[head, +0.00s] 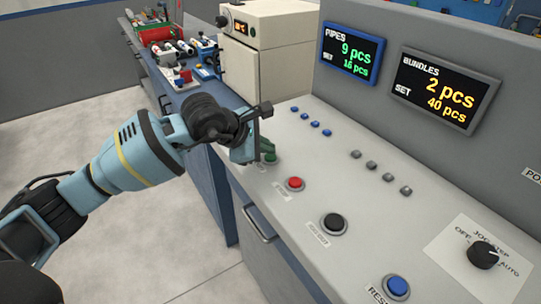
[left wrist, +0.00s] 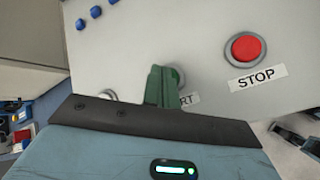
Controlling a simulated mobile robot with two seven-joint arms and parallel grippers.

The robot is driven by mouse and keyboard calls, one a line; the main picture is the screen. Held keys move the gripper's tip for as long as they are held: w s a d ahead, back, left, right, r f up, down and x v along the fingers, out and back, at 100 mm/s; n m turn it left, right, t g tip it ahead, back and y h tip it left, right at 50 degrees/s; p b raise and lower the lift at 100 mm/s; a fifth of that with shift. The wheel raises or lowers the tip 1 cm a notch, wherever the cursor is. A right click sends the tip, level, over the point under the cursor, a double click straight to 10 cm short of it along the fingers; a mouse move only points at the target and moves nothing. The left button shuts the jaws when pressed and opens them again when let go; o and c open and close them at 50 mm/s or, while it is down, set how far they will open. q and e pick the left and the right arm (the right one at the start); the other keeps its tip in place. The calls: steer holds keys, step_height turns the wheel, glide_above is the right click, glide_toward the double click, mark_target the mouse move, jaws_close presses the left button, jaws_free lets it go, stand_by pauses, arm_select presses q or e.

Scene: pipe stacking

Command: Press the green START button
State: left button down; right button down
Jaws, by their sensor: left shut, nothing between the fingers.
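The green START button (head: 271,158) is on the sloped grey control panel (head: 312,225), left of the red STOP button (head: 294,183). My left gripper (head: 266,151) is shut and empty, with its fingertips right at the green button. In the left wrist view, my shut green fingers (left wrist: 162,88) cover most of the START button, and only the end of its label, "RT", shows. The red STOP button (left wrist: 246,49) is clear to the right there. I cannot tell whether the fingertips touch the button or whether it is pushed in. My right gripper is not in view.
A black button (head: 333,223), a blue reset button (head: 397,286) and a rotary switch (head: 484,254) are further right. Small blue buttons (head: 312,122) lie behind. Two displays (head: 352,53) (head: 445,89) stand at the back. A cream oven-like box (head: 265,45) is beyond the panel.

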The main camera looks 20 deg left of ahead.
mark_target(267, 158)
arm_select(q)
steer(key=shift+f, duration=0.45)
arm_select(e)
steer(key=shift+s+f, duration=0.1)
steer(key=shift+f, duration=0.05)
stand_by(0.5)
arm_select(q)
steer(key=shift+r, duration=0.85)
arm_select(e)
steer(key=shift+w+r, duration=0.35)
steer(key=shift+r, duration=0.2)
